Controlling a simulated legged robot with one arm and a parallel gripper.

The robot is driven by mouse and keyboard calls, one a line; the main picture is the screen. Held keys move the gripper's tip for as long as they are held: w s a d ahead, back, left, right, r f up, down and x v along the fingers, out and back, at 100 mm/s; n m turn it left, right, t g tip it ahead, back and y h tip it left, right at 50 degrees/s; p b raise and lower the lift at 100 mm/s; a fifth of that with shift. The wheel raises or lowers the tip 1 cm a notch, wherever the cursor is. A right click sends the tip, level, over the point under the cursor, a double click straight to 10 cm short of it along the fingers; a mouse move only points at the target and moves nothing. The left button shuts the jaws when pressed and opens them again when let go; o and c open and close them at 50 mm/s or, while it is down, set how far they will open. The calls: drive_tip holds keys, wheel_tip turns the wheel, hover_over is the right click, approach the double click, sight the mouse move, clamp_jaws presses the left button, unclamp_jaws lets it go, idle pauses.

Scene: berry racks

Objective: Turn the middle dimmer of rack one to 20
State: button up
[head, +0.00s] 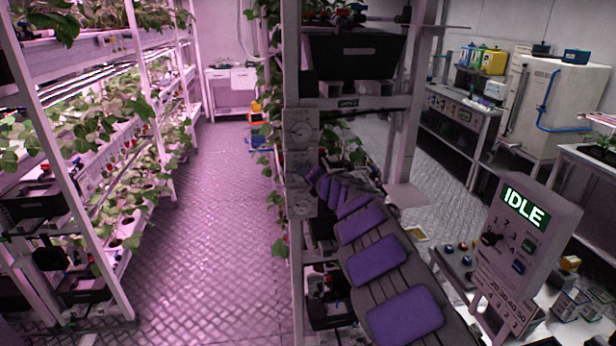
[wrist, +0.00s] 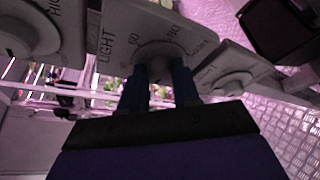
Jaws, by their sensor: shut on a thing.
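A pale dimmer with a round knob (wrist: 156,52) and the word LIGHT on its plate is in the middle of the wrist view. My gripper (wrist: 160,75) has its two dark blue fingers on either side of this knob and is shut on it. The knob's pointer and setting are hidden. Another dimmer (wrist: 25,28) is at the left and a third (wrist: 230,83) at the right. In the head view, the upper dimmer (head: 300,130) and lower dimmer (head: 302,205) show on the rack post, with the middle dimmer (head: 299,164) between them. My purple-panelled arm reaches up to them.
A planted rack (head: 130,150) stands along the left, with a clear metal-plate aisle floor (head: 210,190) beside it. A control box reading IDLE (head: 525,225) stands at the right. A black bin (head: 355,55) is above on the dimmers' rack.

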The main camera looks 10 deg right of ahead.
drive_tip(key=shift+a, duration=0.1)
drive_tip(key=o, duration=0.8)
drive_tip(key=shift+f, duration=0.1)
drive_tip(key=shift+o, duration=1.3)
drive_tip(key=shift+w+f, duration=0.15)
drive_tip(key=shift+w, duration=0.1)
drive_tip(key=shift+s, duration=0.15)
drive_tip(key=v, duration=1.7)
drive_tip(key=shift+p, duration=0.45)
drive_tip(key=shift+s+a, duration=0.1)
